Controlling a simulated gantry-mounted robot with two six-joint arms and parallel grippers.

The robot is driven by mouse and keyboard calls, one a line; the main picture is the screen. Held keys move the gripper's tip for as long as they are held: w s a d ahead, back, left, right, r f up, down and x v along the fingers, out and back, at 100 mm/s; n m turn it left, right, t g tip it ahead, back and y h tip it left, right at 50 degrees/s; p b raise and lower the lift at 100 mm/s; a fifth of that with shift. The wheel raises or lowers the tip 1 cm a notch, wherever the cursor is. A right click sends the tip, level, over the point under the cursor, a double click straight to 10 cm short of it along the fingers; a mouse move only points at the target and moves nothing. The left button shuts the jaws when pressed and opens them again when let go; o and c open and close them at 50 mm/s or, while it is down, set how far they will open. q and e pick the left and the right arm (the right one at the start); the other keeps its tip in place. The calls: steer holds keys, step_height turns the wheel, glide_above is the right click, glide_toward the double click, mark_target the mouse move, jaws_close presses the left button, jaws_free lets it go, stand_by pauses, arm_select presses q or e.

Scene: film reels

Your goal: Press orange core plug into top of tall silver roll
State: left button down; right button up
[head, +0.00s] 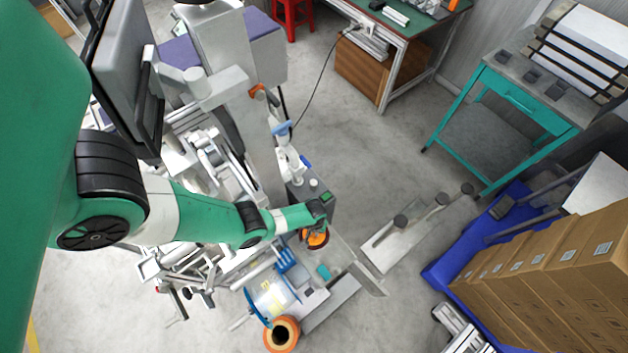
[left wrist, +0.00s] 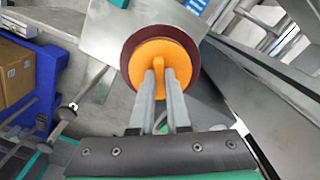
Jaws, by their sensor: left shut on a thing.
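The orange core plug (head: 317,240) shows in the head view just below my left gripper (head: 318,222). In the left wrist view, the left gripper's two grey fingers (left wrist: 166,78) are shut on the round orange plug (left wrist: 158,55). A dark maroon ring surrounds the plug; I cannot tell whether it belongs to the plug or to something beneath. I cannot make out the tall silver roll for certain, nor whether the plug touches it. My right gripper is not in view.
A pale reel with blue flanges (head: 272,298) and an orange ring with a dark centre (head: 282,334) lie near the plug. A flat metal plate (left wrist: 105,30) is beside it. Cartons (head: 550,270) on a blue pallet stand right.

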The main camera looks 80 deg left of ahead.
arm_select(q)
steer(key=shift+f+b, duration=0.6)
steer(key=shift+b, duration=0.05)
stand_by(0.6)
steer(key=c, duration=1.2)
jaws_free()
steer(key=shift+r, duration=0.1)
step_height(320, 180, up, 11)
steer(key=p, duration=1.1)
steer(key=shift+d, duration=0.1)
